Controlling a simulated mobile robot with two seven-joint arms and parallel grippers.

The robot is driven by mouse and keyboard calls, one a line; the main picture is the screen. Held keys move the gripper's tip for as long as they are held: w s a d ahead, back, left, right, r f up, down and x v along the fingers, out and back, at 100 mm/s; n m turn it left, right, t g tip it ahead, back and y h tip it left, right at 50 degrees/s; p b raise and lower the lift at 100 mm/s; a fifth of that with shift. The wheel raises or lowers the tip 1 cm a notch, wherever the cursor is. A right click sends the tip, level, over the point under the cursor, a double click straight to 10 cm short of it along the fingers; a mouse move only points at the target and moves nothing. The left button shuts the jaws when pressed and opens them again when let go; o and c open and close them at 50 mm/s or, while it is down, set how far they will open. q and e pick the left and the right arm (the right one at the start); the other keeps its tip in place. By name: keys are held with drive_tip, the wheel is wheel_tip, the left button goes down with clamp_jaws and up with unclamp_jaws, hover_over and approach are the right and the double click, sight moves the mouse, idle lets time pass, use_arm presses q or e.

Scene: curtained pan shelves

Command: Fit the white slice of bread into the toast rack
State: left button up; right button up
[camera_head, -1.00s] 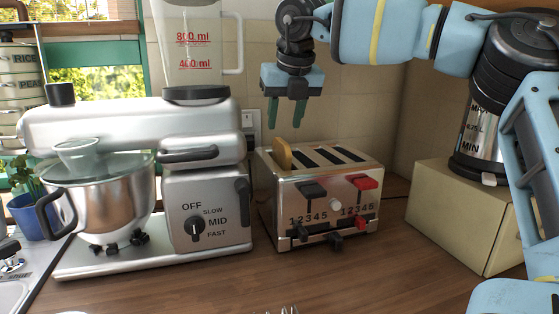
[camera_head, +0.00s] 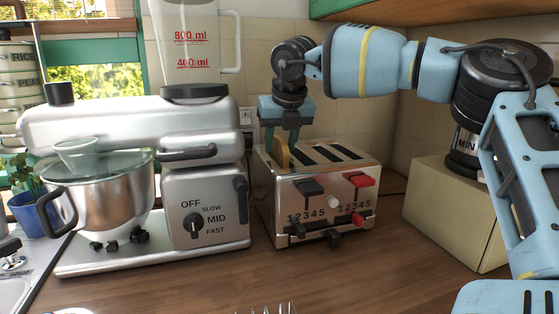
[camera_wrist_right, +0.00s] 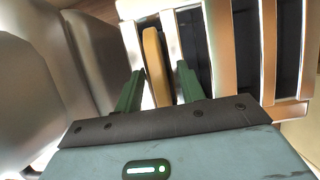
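A slice of bread (camera_head: 282,155), tan-crusted, stands upright in the leftmost slot of the chrome toaster (camera_head: 330,190), its top sticking out. It also shows in the right wrist view (camera_wrist_right: 157,65). My right gripper (camera_head: 281,142) points down over that slot. Its green fingers are open, one on each side of the slice, with small gaps showing in the right wrist view (camera_wrist_right: 159,76). The slice's lower part is hidden in the toaster. Thin metal wires (camera_head: 283,308), perhaps the toast rack, show at the bottom edge of the head view, mostly cut off. My left gripper is out of view.
A silver stand mixer (camera_head: 130,130) with a bowl stands close left of the toaster. The wooden counter (camera_head: 230,285) in front is clear.

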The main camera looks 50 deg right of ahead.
drive_tip(key=shift+f, duration=0.2)
drive_tip(key=shift+c, duration=0.6)
clamp_jaws()
drive_tip(key=shift+r, duration=0.15)
